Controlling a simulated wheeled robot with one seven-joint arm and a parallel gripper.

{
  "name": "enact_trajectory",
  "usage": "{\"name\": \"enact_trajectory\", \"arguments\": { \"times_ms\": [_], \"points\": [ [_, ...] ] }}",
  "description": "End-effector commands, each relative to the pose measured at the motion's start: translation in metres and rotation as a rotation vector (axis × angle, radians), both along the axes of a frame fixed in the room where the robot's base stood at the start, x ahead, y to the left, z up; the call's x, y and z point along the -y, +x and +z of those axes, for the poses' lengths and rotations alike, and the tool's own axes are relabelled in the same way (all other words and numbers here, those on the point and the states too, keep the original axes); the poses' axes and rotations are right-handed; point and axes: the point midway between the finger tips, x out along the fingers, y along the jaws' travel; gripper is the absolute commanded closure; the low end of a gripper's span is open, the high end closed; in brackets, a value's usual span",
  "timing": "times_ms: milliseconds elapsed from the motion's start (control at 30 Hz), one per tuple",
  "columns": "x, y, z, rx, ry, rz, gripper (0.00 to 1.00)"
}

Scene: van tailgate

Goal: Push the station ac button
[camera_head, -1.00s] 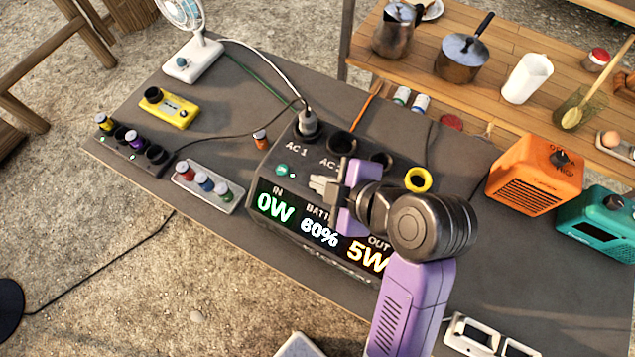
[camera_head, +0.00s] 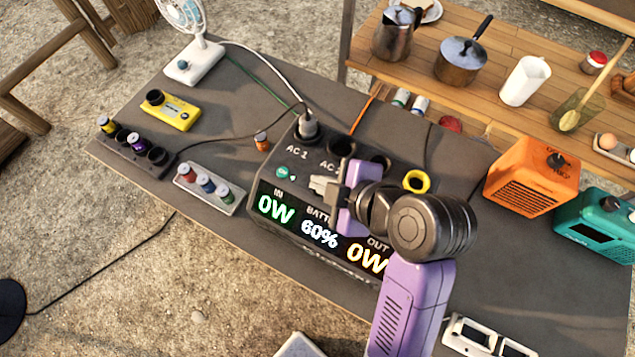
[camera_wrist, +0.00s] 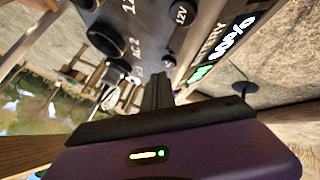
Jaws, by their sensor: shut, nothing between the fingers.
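The power station (camera_head: 262,186) is a dark box on the grey table. Its display reads 0W in, 60% battery and 0W out. A round green button (camera_head: 282,171) sits on its top panel below the AC 1 label, with a small light beside it. A plug fills the AC 1 socket (camera_head: 308,128). My gripper (camera_head: 320,184) is shut and empty over the panel, right of the green button and below the AC 2 label. The gripper and arm hide part of the panel. In the wrist view the closed fingers (camera_wrist: 158,92) reach the station's top edge; contact is unclear.
A white fan (camera_head: 192,60), a yellow device (camera_head: 168,108) and a small battery tray (camera_head: 207,190) are to the left. An orange heater-like box (camera_head: 530,177) and a teal box (camera_head: 597,228) are to the right. Cables cross the table behind the station.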

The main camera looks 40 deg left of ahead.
Motion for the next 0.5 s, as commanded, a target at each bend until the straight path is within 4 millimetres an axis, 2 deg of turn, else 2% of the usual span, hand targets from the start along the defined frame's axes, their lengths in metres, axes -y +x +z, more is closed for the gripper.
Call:
{"name": "enact_trajectory", "arguments": {
  "times_ms": [300, 500],
  "points": [
    [0.0, 0.0, 0.002, 0.0, 0.0, 0.0, 1.0],
    [0.0, 0.0, 0.017, 0.001, 0.0, 0.001, 1.0]
  ]
}}
